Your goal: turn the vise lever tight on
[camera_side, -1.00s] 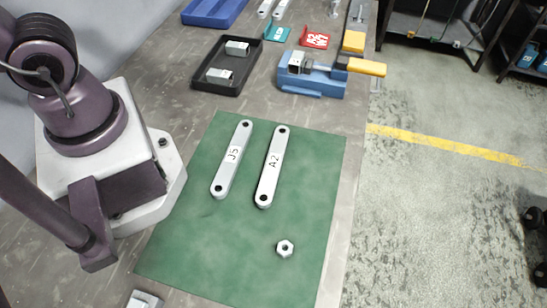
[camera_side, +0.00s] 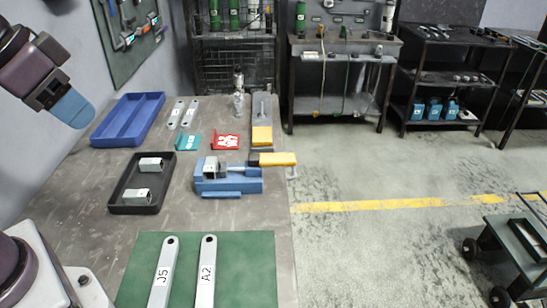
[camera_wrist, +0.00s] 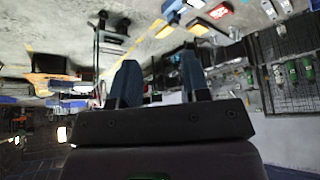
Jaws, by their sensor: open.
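The blue vise (camera_side: 228,184) stands near the right edge of the bench in the side view. A small grey metal block (camera_side: 211,167) sits at its jaws; I cannot tell how firmly it is held. The vise lever's yellow handle (camera_side: 277,159) points right, past the bench edge. My gripper (camera_side: 73,110) is high at the upper left of the side view, well away from the vise and touching nothing. In the wrist view my gripper (camera_wrist: 160,80) shows two blue fingers apart with nothing between them.
A black tray (camera_side: 116,207) with two grey blocks is left of the vise. A blue tray (camera_side: 97,137), a teal bracket (camera_side: 188,143), a red bracket (camera_side: 224,142) and another yellow-handled item (camera_side: 262,136) lie behind. Bars rest on the green mat (camera_side: 262,262) in front.

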